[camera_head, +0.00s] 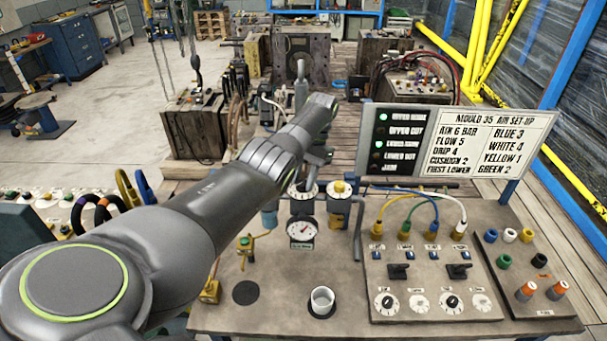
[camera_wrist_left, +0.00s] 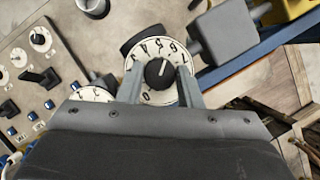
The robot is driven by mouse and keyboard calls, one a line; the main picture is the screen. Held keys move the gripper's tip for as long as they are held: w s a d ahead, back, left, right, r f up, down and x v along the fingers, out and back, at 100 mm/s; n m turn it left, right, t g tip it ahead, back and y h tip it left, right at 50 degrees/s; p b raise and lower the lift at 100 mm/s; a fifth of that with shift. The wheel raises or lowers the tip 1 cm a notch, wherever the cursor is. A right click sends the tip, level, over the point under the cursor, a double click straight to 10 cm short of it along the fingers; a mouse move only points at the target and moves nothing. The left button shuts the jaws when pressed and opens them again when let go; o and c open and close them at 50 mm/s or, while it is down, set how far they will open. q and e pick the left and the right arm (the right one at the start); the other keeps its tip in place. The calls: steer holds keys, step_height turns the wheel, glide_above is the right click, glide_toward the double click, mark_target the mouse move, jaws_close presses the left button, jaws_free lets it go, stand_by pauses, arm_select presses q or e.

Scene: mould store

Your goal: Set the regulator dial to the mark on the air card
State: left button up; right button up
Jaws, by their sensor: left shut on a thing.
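The regulator dial (camera_wrist_left: 152,95) is a white disc with black numbers and a black knob, seen in the left wrist view. In the head view, the dial (camera_head: 297,194) shows partly beneath my left gripper (camera_head: 311,180). A round gauge (camera_head: 302,231) with a red needle is just below. The air card (camera_head: 488,140) stands upright at the right and reads AIR 6 BAR, FLOW 5, DRIP 4, CUSHION 2. My right gripper is out of view.
A panel (camera_head: 430,285) with switches, small dials and coloured hoses lies farther right.

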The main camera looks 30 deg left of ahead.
arm_select(q)
steer(key=shift+r+m+y+p, duration=0.1)
steer(key=shift+m+y+p, duration=0.2)
steer(key=shift+m, duration=0.5)
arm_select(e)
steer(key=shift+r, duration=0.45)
arm_select(q)
steer(key=o, duration=1)
